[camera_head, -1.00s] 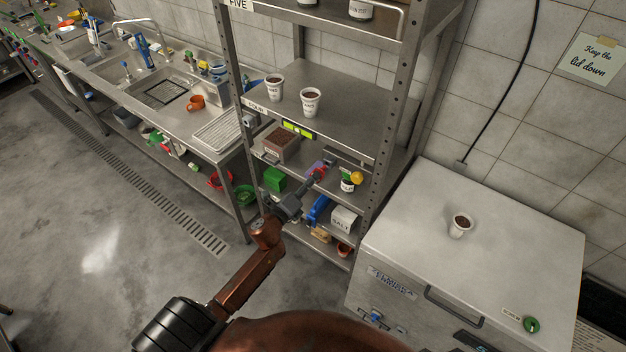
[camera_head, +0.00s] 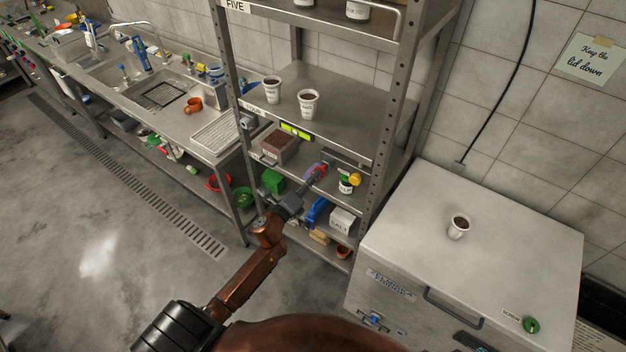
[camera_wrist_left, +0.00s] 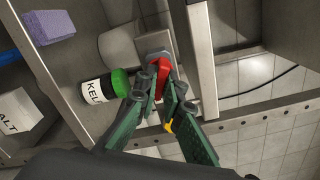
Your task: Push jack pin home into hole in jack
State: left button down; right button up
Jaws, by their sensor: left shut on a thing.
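My left gripper (camera_head: 317,174) reaches into a lower shelf of the metal rack. In the left wrist view its green-sided fingers (camera_wrist_left: 164,88) are shut on a red piece, which I take to be the jack pin (camera_wrist_left: 161,72). The red piece stands against a grey metal block or plate, seemingly the jack (camera_wrist_left: 154,43). The hole is hidden, and I cannot tell how deep the pin sits. A small yellow part (camera_wrist_left: 168,126) shows between the fingers. My right gripper is not in view.
A green-lidded jar (camera_wrist_left: 97,88) labelled KEL stands close beside the fingers. A purple block (camera_wrist_left: 50,27) and a salt box (camera_wrist_left: 18,118) lie further left. A rack post (camera_head: 384,130) rises right of the gripper. A white chest (camera_head: 490,255) stands at the right.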

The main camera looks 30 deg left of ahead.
pick_arm(q)
jog(key=shift+w+d, duration=0.1)
jog(key=shift+w, duration=1.05)
jog(key=c, duration=2)
grip_release()
jog(key=shift+s, duration=0.15)
jog(key=shift+s+f, duration=0.1)
jog(key=shift+s, duration=0.15)
jog(key=s, duration=0.7)
jog(key=s+a, duration=0.1)
jog(key=s, duration=0.3)
jog(key=shift+s, duration=0.15)
